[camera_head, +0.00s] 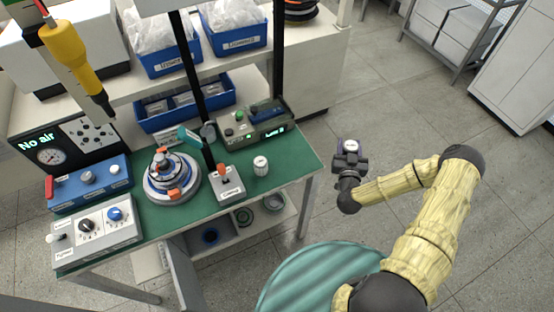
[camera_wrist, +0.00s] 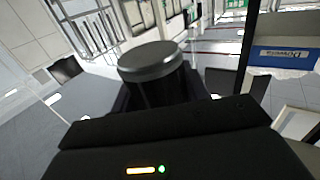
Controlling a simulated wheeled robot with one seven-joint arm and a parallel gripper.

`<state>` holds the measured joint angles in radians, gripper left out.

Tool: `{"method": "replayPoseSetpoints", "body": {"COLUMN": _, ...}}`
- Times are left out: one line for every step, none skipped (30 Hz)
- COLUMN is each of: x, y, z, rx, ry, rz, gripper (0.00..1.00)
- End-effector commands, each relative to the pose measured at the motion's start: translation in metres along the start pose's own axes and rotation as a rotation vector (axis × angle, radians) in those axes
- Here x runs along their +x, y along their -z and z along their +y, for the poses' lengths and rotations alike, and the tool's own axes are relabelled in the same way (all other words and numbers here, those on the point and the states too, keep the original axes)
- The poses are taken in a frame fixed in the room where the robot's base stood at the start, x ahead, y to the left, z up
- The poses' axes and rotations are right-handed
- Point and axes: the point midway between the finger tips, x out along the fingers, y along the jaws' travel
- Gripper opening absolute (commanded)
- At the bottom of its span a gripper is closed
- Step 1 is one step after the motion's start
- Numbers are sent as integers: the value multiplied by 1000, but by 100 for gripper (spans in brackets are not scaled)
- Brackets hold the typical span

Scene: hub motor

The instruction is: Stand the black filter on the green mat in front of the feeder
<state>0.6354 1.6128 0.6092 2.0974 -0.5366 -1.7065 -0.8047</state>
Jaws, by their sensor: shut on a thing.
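My gripper (camera_head: 350,158) is to the right of the workbench, out over the floor and apart from the green mat. It is shut on the black filter, a short dark cylinder with a pale top (camera_head: 351,146). In the wrist view the filter (camera_wrist: 152,85) stands up between the fingers, with a grey rounded lid and a dark body. The green mat (camera_head: 290,160) covers the bench top. The feeder seems to be the grey-green box (camera_head: 252,124) with a lit display at the mat's back right. The mat in front of it is partly bare.
A white labelled cylinder (camera_head: 261,166) stands on the mat near its right edge. Left of it are a small switch box (camera_head: 229,186) and the round hub motor (camera_head: 172,178). A dark vertical post (camera_head: 278,60) rises behind. A teal round surface (camera_head: 320,280) lies below my arm.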

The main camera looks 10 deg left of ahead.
Motion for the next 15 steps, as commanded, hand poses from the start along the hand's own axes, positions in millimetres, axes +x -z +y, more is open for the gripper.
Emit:
{"method": "replayPoseSetpoints", "body": {"x": 0, "y": 0, "z": 0, "rx": 0, "ry": 2, "rz": 1, "gripper": 20}}
{"method": "replayPoseSetpoints", "body": {"x": 1, "y": -1, "z": -1, "rx": -1, "ry": 5, "rz": 1, "gripper": 20}}
{"method": "replayPoseSetpoints", "body": {"x": 2, "y": -2, "z": -1, "rx": -1, "ry": 10, "rz": 2, "gripper": 20}}
{"method": "replayPoseSetpoints", "body": {"x": 4, "y": -2, "z": -2, "rx": -2, "ry": 17, "rz": 2, "gripper": 20}}
{"method": "replayPoseSetpoints", "body": {"x": 5, "y": -3, "z": -3, "rx": -3, "ry": 26, "rz": 3, "gripper": 20}}
{"method": "replayPoseSetpoints", "body": {"x": 8, "y": -5, "z": -5, "rx": -3, "ry": 39, "rz": 4, "gripper": 20}}
{"method": "replayPoseSetpoints", "body": {"x": 10, "y": -5, "z": -7, "rx": -4, "ry": 52, "rz": 5, "gripper": 20}}
{"method": "replayPoseSetpoints", "body": {"x": 13, "y": -6, "z": -9, "rx": -5, "ry": 66, "rz": 5, "gripper": 20}}
{"method": "replayPoseSetpoints", "body": {"x": 17, "y": -7, "z": -12, "rx": -5, "ry": 87, "rz": 6, "gripper": 20}}
{"method": "replayPoseSetpoints", "body": {"x": 20, "y": -8, "z": -14, "rx": -6, "ry": 105, "rz": 6, "gripper": 20}}
{"method": "replayPoseSetpoints", "body": {"x": 23, "y": -9, "z": -17, "rx": -5, "ry": 124, "rz": 6, "gripper": 20}}
{"method": "replayPoseSetpoints", "body": {"x": 26, "y": -9, "z": -22, "rx": -7, "ry": 151, "rz": 6, "gripper": 20}}
{"method": "replayPoseSetpoints", "body": {"x": 29, "y": -9, "z": -25, "rx": -7, "ry": 171, "rz": 7, "gripper": 20}}
{"method": "replayPoseSetpoints", "body": {"x": 32, "y": -9, "z": -28, "rx": -7, "ry": 190, "rz": 7, "gripper": 20}}
{"method": "replayPoseSetpoints", "body": {"x": 36, "y": -9, "z": -33, "rx": -8, "ry": 217, "rz": 6, "gripper": 20}}
